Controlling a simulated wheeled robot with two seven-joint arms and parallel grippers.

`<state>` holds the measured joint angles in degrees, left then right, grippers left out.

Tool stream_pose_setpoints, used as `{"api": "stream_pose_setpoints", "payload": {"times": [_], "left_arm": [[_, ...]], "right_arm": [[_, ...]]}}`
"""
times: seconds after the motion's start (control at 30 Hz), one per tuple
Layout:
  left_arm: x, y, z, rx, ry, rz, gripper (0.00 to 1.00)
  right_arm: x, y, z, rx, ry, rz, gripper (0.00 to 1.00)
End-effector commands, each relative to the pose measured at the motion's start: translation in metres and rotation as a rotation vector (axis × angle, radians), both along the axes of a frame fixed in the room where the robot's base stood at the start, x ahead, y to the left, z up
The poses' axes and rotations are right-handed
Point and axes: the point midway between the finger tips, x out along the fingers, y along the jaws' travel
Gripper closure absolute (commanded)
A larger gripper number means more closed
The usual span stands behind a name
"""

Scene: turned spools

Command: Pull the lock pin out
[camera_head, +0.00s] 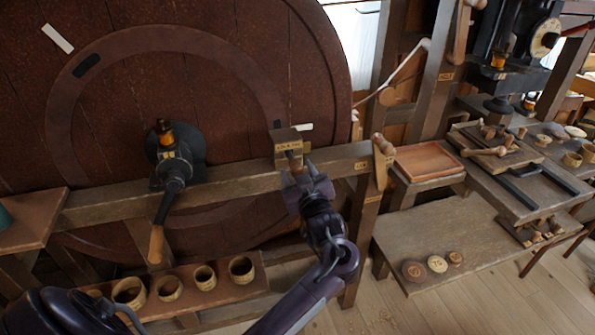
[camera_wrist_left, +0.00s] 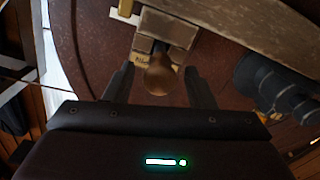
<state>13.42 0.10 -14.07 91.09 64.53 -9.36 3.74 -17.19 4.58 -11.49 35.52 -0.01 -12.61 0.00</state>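The lock pin (camera_wrist_left: 160,76) shows in the left wrist view as a round, brown wooden knob. It stands out from a small, labelled wooden block (camera_wrist_left: 176,28), which also shows on the beam in the head view (camera_head: 286,139). My left gripper (camera_head: 301,178) is just in front of the block in the head view. In the left wrist view its two dark fingers (camera_wrist_left: 160,87) are open on either side of the knob, with gaps showing. In the head view the gripper mostly hides the knob. My right gripper is not in view.
A large dark red wheel (camera_head: 230,115) stands behind the wooden beam (camera_head: 235,180). A black crank with a wooden handle (camera_head: 156,244) is left of the block. Several wooden cups (camera_head: 204,277) stand on a low shelf. A peg (camera_head: 383,146) and a tray (camera_head: 426,160) are right.

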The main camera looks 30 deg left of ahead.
Motion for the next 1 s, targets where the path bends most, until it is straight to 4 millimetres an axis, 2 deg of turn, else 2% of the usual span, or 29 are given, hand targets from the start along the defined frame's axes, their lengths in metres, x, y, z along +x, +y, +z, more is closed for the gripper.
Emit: {"api": "stream_pose_setpoints", "payload": {"times": [0.33,0.7,1.0], "left_arm": [[-0.002,-0.003,0.0,0.0,-0.002,-0.001,0.48],[-0.04,-0.047,-0.002,-0.002,-0.002,-0.002,0.48],[-0.051,-0.06,0.001,0.001,-0.001,0.001,0.48]], "right_arm": [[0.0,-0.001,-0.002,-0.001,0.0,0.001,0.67],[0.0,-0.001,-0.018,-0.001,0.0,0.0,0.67],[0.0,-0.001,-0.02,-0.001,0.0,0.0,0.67]]}}
